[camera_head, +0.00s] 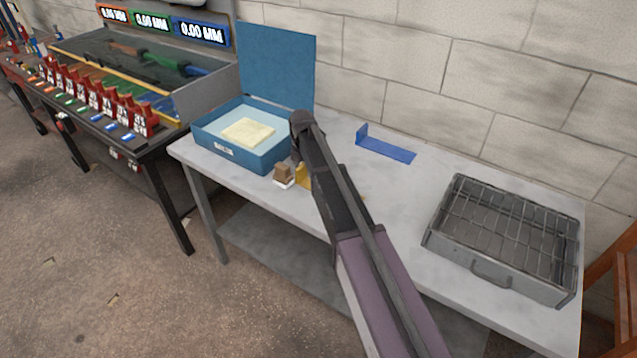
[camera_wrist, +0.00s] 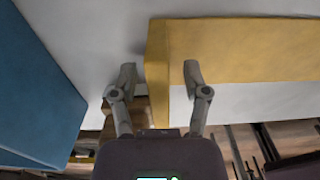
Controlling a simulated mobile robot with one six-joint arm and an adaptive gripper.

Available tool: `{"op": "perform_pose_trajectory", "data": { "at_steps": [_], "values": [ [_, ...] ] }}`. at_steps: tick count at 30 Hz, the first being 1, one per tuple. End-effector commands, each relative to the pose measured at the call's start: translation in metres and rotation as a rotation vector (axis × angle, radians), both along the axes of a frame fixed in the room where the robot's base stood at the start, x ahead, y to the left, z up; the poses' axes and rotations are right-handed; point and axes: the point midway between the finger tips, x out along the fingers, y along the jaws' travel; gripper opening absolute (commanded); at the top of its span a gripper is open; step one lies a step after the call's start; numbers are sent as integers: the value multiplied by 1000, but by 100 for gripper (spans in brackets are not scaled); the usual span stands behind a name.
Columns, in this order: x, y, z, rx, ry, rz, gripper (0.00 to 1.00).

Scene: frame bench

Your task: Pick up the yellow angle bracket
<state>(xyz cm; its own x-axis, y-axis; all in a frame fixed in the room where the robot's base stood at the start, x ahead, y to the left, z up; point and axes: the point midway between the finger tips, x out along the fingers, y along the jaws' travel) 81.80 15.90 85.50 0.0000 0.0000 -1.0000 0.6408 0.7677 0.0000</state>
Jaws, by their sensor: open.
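The yellow angle bracket (camera_wrist: 235,50) fills the upper right of the wrist view, with its edge running down between my fingertips. In the head view, part of the yellow bracket (camera_head: 301,176) shows on the table beside my arm, which hides the rest. My gripper (camera_wrist: 160,76) is open and empty. Its left finger is over the pale tabletop, left of the bracket's edge, and its right finger overlaps the yellow face. I cannot tell whether the fingers touch the bracket or how far above it they are.
An open blue box (camera_head: 262,158) holding a pale yellow block (camera_head: 247,132) stands left of the bracket. A small brown block on a white base (camera_head: 283,175) sits close by. A blue bracket (camera_head: 387,151) lies behind, and a wire-topped metal tray (camera_head: 480,283) stands right.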

Motion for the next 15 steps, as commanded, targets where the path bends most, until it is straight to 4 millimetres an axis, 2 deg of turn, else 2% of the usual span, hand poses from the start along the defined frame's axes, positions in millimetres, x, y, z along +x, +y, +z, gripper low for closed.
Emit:
{"op": "perform_pose_trajectory", "data": {
  "at_steps": [3,9,15],
  "values": [
    [0,0,0,0,0,0,57],
    [0,0,0,0,0,0,0],
    [0,0,0,0,0,0,0]
  ]
}}
